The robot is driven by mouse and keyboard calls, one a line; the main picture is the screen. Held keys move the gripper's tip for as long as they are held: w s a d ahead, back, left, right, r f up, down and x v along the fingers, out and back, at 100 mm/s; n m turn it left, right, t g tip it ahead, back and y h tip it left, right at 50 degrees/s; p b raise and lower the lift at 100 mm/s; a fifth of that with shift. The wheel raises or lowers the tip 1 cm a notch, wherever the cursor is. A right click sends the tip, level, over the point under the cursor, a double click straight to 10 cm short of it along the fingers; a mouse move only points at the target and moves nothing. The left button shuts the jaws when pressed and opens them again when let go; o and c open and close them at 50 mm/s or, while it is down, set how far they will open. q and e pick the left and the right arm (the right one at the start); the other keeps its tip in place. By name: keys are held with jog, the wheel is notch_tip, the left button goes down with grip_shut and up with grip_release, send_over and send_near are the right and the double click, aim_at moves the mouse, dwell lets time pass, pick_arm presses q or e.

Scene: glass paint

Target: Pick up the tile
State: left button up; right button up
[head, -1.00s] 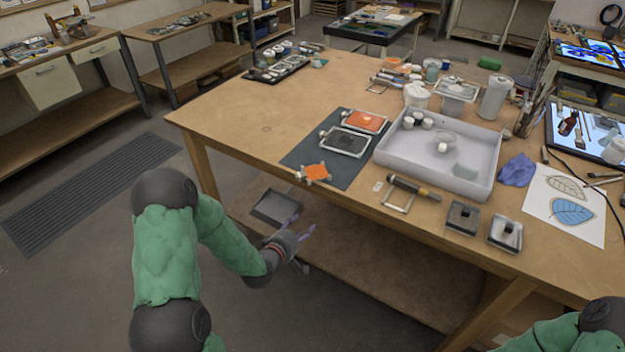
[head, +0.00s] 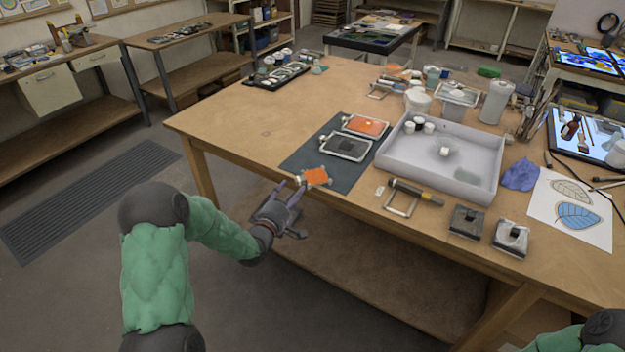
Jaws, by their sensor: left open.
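A small orange tile (head: 314,177) lies at the front end of the dark mat (head: 352,180), close to the table's front edge. My left gripper (head: 290,207) is open and empty. In the picture it is just below and left of the tile, by the table's front edge, with a finger near the tile's left corner. Exact depth and contact cannot be told. Only part of my right arm shows at the lower right; its gripper is out of view.
Two framed trays, one orange (head: 366,126) and one dark (head: 345,147), lie on the mat behind the tile. A large white tray (head: 470,185) stands to the right. A handled tool (head: 415,191) and two small dark blocks lie near the front edge. The left tabletop (head: 240,125) is clear.

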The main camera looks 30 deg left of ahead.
aim_at(298, 182)
pick_arm(q)
jog(key=w, duration=0.2)
jog(key=w+b, duration=0.1)
jog(key=w, duration=0.1)
jog(key=shift+w+a+r, duration=0.1)
jog(key=shift+w+r, duration=0.1)
grip_shut()
jog(key=shift+r, duration=0.1)
